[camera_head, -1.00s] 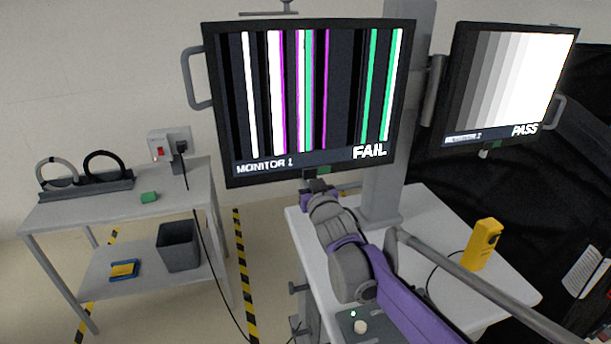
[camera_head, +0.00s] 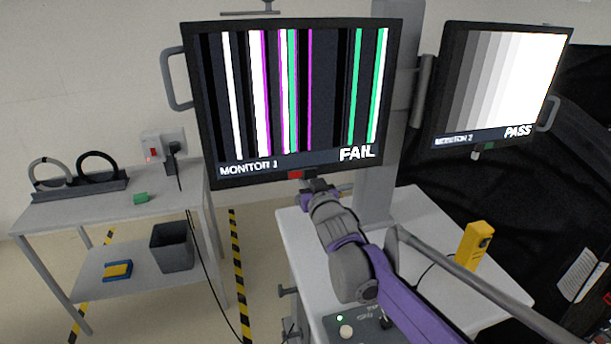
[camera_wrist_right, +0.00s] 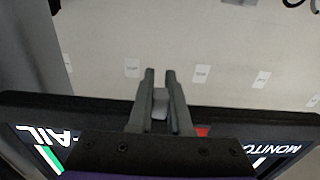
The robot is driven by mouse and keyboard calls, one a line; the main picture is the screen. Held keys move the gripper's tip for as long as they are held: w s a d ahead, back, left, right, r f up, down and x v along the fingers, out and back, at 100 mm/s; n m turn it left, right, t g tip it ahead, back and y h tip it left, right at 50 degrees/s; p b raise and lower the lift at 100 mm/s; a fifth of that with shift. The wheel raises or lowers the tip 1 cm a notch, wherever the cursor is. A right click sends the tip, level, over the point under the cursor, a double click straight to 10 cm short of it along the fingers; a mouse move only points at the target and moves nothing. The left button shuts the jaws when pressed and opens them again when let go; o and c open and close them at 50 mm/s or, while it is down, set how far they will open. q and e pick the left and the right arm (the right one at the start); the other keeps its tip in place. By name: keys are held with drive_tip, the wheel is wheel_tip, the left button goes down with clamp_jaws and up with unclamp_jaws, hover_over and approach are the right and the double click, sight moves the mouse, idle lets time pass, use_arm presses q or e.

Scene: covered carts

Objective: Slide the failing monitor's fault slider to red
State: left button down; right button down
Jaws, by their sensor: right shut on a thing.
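Monitor 1 (camera_head: 222,85) shows coloured vertical bars and FAIL. On its bottom edge the fault slider shows a red patch (camera_head: 295,174), left of my right gripper (camera_head: 312,183). In the right wrist view the red patch (camera_wrist_right: 202,131) shows beside the fingers. There my right gripper (camera_wrist_right: 160,78) is shut on the small grey slider knob (camera_wrist_right: 159,106), at the monitor's edge. Monitor 2 (camera_head: 500,85) shows a grey ramp and PASS, with a green patch (camera_head: 489,146) under its bottom edge. My left gripper is out of view.
A white cart top (camera_head: 410,205) lies below the monitors, with a yellow device (camera_head: 475,245) and a control box (camera_head: 360,328). A side table (camera_head: 100,208) with a lower shelf stands at the left. A dark cover (camera_head: 580,190) hangs at the right.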

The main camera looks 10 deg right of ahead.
drive_tip(key=shift+d, duration=0.1)
drive_tip(key=c, duration=0.8)
unclamp_jaws()
drive_tip(key=shift+d, duration=0.1)
drive_tip(key=shift+c, duration=0.2)
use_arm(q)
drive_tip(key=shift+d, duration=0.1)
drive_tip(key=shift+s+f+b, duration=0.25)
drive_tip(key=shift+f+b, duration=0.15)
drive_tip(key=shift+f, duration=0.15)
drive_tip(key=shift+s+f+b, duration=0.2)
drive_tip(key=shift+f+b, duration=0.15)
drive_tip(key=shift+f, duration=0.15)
use_arm(e)
drive_tip(key=s, duration=1)
drive_tip(key=shift+s, duration=0.4)
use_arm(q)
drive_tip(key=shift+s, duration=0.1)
use_arm(e)
drive_tip(key=shift+d+f, duration=0.1)
